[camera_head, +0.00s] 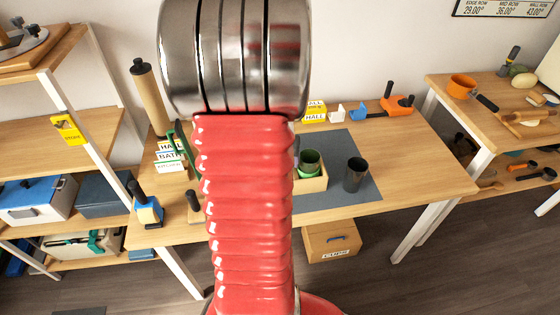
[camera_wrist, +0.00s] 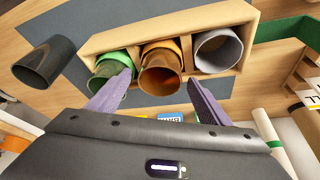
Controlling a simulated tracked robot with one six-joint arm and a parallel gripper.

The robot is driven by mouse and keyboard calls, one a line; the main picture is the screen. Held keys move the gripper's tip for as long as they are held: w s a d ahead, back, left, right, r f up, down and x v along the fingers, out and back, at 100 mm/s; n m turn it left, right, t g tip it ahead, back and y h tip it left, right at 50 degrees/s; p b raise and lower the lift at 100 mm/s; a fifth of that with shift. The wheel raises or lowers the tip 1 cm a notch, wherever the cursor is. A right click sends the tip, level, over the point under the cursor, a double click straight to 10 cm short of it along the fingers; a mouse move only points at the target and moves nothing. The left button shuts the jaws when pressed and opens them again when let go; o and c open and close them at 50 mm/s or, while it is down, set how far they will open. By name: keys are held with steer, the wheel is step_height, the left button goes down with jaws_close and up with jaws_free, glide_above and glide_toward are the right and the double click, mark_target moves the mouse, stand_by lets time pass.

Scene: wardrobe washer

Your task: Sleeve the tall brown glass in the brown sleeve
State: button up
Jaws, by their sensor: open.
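In the wrist view, a brown glass-like cylinder (camera_wrist: 160,80) shows its open mouth at the middle compartment of a wooden box (camera_wrist: 250,10). An orange-brown rim, which looks like the brown sleeve (camera_wrist: 162,45), shows around its far side. I cannot tell how deep the glass sits in the sleeve. My gripper (camera_wrist: 158,77) is open. Its two purple fingers lie on either side of the brown mouth in the picture; contact is not clear. In the head view, my red arm hides the brown pieces and my gripper.
A green cup (camera_head: 309,160) stands in the box's end compartment; a grey cylinder (camera_wrist: 218,50) fills the other end. A dark glass (camera_head: 355,175) stands apart on the grey mat (camera_head: 345,150). Label blocks (camera_head: 170,157) stand left of my arm.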

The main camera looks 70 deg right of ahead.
steer(key=v, duration=1.1)
steer(key=shift+r, duration=0.2)
steer(key=shift+a, duration=0.1)
stand_by(0.8)
